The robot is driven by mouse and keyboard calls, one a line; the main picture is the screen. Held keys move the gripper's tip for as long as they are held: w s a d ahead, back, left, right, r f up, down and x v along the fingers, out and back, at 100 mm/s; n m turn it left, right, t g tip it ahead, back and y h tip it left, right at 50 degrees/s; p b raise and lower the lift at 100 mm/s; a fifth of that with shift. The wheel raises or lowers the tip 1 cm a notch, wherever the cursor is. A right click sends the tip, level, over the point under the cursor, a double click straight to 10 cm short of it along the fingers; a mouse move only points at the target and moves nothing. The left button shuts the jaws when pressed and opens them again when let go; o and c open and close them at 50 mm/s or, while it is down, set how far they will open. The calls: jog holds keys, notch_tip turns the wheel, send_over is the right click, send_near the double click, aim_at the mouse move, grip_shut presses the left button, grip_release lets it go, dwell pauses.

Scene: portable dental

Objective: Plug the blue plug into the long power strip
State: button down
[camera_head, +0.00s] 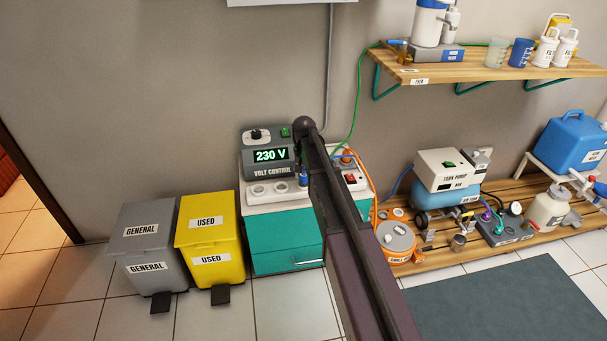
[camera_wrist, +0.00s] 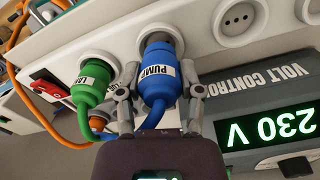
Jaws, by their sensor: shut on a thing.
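The blue plug (camera_wrist: 158,82), labelled PUMP, is between the two fingers of my gripper (camera_wrist: 161,84), which is shut on it. Its front end is at a socket of the long white power strip (camera_wrist: 205,55); a darker band shows there, and I cannot tell how deep it sits. A green plug (camera_wrist: 92,80) sits in the neighbouring socket, close beside my finger. Two round sockets to the right are empty. In the head view the strip (camera_head: 268,200) lies on the teal cabinet; my arm hides its middle and most of my gripper. A bit of blue (camera_head: 304,180) shows beside my arm.
The grey volt control box (camera_head: 268,172) reads 230 V and stands right behind the strip. A red switch (camera_head: 350,178) and an orange cable (camera_head: 372,195) are at the strip's right end. The green plug and its cable crowd one side of my fingers.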

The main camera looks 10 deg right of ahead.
jog(key=shift+f+b, duration=0.95)
jog(key=shift+b, duration=0.05)
dwell(0.7)
jog(key=shift+c, duration=0.8)
grip_release()
jog(key=shift+r, duration=0.15)
